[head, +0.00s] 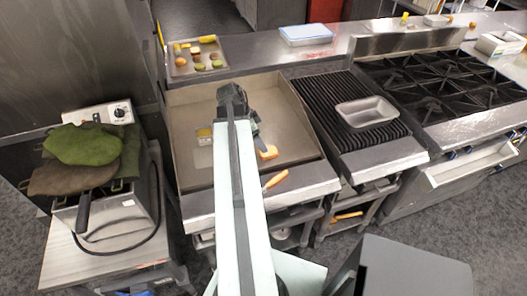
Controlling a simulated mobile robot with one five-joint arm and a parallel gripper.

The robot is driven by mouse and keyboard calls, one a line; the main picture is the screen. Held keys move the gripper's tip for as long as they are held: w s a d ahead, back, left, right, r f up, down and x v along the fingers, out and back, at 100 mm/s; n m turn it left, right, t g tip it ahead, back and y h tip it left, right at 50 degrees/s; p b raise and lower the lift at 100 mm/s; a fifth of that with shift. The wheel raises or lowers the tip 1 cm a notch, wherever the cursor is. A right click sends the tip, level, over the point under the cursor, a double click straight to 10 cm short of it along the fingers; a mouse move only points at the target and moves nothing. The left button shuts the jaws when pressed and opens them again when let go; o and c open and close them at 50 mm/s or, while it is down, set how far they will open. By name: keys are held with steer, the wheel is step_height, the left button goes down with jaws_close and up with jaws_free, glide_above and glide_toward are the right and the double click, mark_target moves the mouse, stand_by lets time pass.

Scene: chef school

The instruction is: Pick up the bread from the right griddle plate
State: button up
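The griddle plate (295,143) lies in the middle of the head view, a flat metal surface with raised walls. A small orange-tan piece (268,153), which looks like the bread, is on its right part. My gripper (257,141) is dark and comes down over the plate, just above and left of this piece in the picture. The fingers are small and partly hidden by my arm, so I cannot tell whether they are open or touch the piece. A small yellowish block (204,135) is at the plate's left side; its kind is unclear.
A grill (345,138) with a metal pan (366,111) stands to the right, then a stove (440,85). A tray (180,70) of food is behind. A fryer (107,215) with cloths (82,145) stands left.

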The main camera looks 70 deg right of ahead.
mark_target(269, 153)
steer(key=b+x, duration=0.2)
steer(key=shift+w+f, duration=0.15)
steer(key=shift+f, duration=0.2)
steer(key=b+x, duration=0.2)
steer(key=s+b+x, duration=0.1)
steer(key=b+x, duration=0.2)
steer(key=shift+f, duration=0.1)
steer(key=shift+r+p, duration=0.3)
steer(key=c, duration=1.6)
